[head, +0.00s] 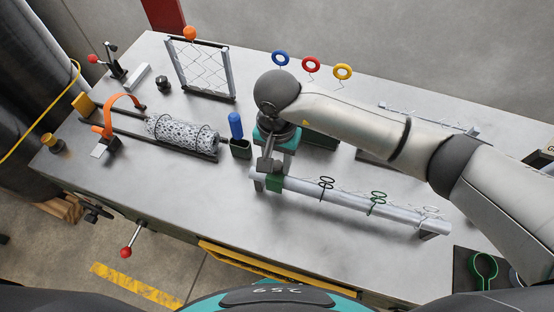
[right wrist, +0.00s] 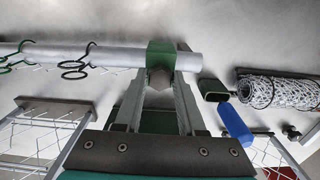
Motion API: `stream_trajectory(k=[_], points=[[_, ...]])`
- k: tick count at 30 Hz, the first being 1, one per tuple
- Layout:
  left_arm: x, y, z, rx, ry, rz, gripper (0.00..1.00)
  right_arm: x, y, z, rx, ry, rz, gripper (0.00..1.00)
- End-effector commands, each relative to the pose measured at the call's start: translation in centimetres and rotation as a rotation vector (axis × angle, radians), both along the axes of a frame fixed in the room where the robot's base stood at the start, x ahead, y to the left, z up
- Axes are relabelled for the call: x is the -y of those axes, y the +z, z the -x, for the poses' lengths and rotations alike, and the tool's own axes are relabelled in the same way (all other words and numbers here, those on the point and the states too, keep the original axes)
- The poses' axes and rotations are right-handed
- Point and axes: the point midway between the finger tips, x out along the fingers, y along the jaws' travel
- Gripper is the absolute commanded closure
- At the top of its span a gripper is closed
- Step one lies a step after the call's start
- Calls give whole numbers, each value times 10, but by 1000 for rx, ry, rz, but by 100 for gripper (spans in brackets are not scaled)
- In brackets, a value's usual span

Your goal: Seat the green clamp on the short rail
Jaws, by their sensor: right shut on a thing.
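The green clamp (head: 275,184) sits around the near silver rail (head: 345,204), close to its left end. In the right wrist view the green clamp (right wrist: 161,54) wraps the silver tube (right wrist: 110,57), with a little bare tube beyond it. My right gripper (head: 269,163) comes down from above at that end. Its two fingers (right wrist: 160,77) are shut on the green clamp's near part; the exact contact is partly hidden. I cannot tell whether the clamp is fully down on the tube. No rail is clearly marked as the short one. My left gripper is out of view.
Black and green wire rings (head: 378,197) hang along the near rail. A blue-capped green holder (head: 240,147) stands left of my gripper. A mesh roll (head: 181,131) lies farther left, a mesh frame (head: 203,70) behind. The table front left of the rail is clear.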

Motion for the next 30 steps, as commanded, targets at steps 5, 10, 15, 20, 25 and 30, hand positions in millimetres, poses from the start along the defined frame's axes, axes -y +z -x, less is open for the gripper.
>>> stream_trajectory(k=[5, 10, 15, 20, 25, 30], points=[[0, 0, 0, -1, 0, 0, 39, 0, 0, 0, 1, 0, -1, 43], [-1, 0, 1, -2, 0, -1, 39, 0, 0, 0, 1, 0, 0, 26], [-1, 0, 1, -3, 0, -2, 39, 0, 0, 0, 0, 0, 1, 26], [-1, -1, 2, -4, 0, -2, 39, 0, 5, -1, 2, 0, 0, 26], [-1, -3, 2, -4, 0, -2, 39, 0, 32, -2, 6, 2, 0, 26], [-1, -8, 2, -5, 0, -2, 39, 0, 73, -2, 8, 3, -1, 26]])
